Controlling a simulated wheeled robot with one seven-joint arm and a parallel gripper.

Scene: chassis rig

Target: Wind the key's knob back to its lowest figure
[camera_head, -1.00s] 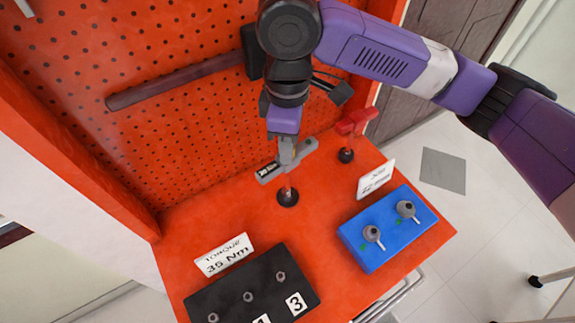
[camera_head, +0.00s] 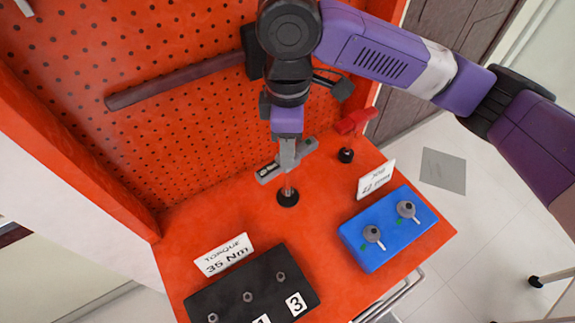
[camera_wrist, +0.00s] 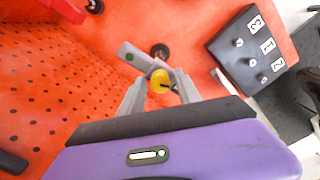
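The key is a grey bar-shaped tool (camera_head: 268,172) with a small dark display, held up on a short red post with a black round foot (camera_head: 288,197). Its yellow knob (camera_wrist: 160,81) shows in the wrist view; in the head view my fingers cover it. My gripper (camera_head: 287,163) points down over the key. In the wrist view its two grey fingertips (camera_wrist: 160,78) lie on either side of the knob and appear to press against it. The knob's figures and the display reading are too small to read.
A black block (camera_head: 232,300) with several bolts and number tags stands front left, behind it a "TORQUE 35 Nm" card (camera_head: 224,255). A blue block (camera_head: 385,240) with two grey pieces and a white card (camera_head: 376,179) are at right. A red tool (camera_head: 355,121) stands behind. A perforated wall rises behind.

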